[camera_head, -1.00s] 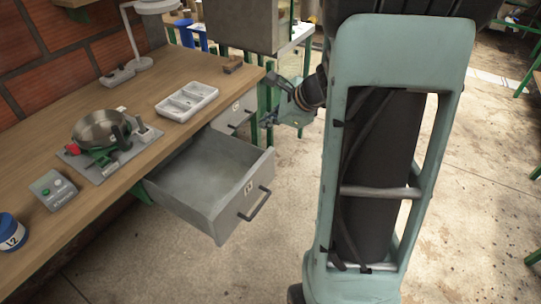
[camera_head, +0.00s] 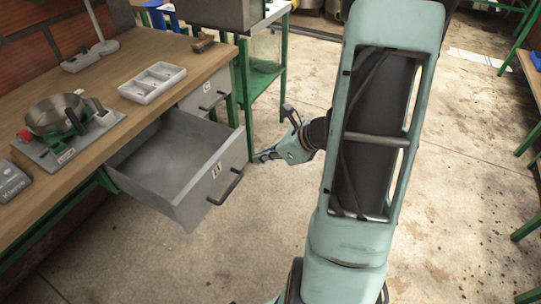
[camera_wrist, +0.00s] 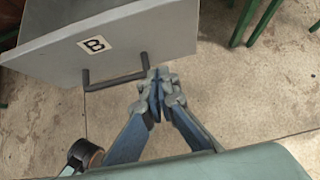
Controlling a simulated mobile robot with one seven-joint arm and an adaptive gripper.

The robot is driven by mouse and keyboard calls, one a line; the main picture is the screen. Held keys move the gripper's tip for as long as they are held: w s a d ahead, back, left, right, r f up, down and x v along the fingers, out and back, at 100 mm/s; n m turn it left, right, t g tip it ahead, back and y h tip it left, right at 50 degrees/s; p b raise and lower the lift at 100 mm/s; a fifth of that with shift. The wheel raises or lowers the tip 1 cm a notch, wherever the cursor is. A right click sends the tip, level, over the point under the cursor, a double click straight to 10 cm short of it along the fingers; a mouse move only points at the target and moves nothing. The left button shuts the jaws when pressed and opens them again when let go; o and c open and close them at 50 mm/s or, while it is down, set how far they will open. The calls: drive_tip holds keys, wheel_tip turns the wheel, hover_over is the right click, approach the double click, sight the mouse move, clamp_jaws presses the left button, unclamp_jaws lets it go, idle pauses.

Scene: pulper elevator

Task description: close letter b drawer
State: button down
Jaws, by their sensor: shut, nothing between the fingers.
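The letter B drawer (camera_head: 185,172) is a grey metal drawer pulled far out from under the wooden bench, and it looks empty. Its front carries a white label with a black B (camera_wrist: 95,44) and a dark bar handle (camera_head: 226,188). The handle also shows in the wrist view (camera_wrist: 115,81). My gripper (camera_head: 262,156) is to the right of the drawer front in the head view. In the wrist view my gripper (camera_wrist: 158,82) is shut and empty, its fingertips close to the right end of the handle. I cannot tell whether they touch the drawer.
A second grey drawer (camera_head: 206,92) sits closed behind the open one. The bench (camera_head: 105,88) holds a scale with a metal bowl (camera_head: 56,114) and a white divided tray (camera_head: 152,82). A green-legged table (camera_head: 262,78) stands behind my gripper. Open floor lies before the drawer.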

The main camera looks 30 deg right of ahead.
sight(235, 157)
drive_tip(key=w+a, duration=0.1)
drive_tip(key=w+a+f, duration=0.1)
drive_tip(key=w, duration=0.1)
drive_tip(key=w+a+f+b, duration=0.1)
drive_tip(key=shift+w+a+f, duration=0.15)
drive_tip(key=shift+w+f, duration=0.05)
drive_tip(key=shift+w, duration=0.15)
drive_tip(key=shift+w+a, duration=0.2)
drive_tip(key=shift+w, duration=0.05)
drive_tip(key=w+a+p, duration=0.1)
drive_tip(key=w+a, duration=0.4)
drive_tip(key=w, duration=0.2)
drive_tip(key=w+a+p, duration=0.1)
drive_tip(key=w+a, duration=0.5)
drive_tip(key=w, duration=0.2)
drive_tip(key=w+a+p, duration=0.2)
drive_tip(key=w+a, duration=0.3)
drive_tip(key=w, duration=0.2)
drive_tip(key=shift+w+a, duration=0.25)
drive_tip(key=shift+w, duration=0.05)
drive_tip(key=shift+w+a+r, duration=0.2)
drive_tip(key=shift+w, duration=0.1)
drive_tip(key=shift+r, duration=0.1)
